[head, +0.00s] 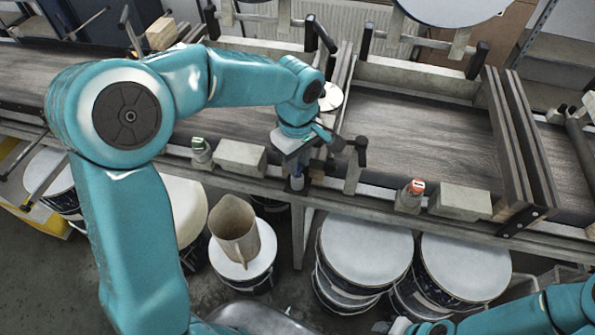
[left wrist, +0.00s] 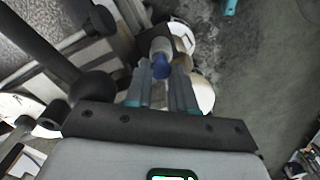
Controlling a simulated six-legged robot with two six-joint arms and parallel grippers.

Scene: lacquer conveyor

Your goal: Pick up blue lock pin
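A blue lock pin (left wrist: 161,66) shows in the left wrist view, with its blue end between the tips of my left gripper (left wrist: 160,85). In the head view my left gripper (head: 298,170) points down at the front rail of the conveyor. A small bluish piece of the pin (head: 297,183) shows just below it, and the rest is hidden by the gripper. My right arm enters at the bottom right, and its gripper is not seen.
A green-topped pin (head: 200,150) and an orange-topped pin (head: 415,190) stand along the rail beside pale blocks (head: 240,158). A dark lever (head: 357,160) stands just right of my left gripper. Lidded drums (head: 366,245) and a jug (head: 236,225) are below.

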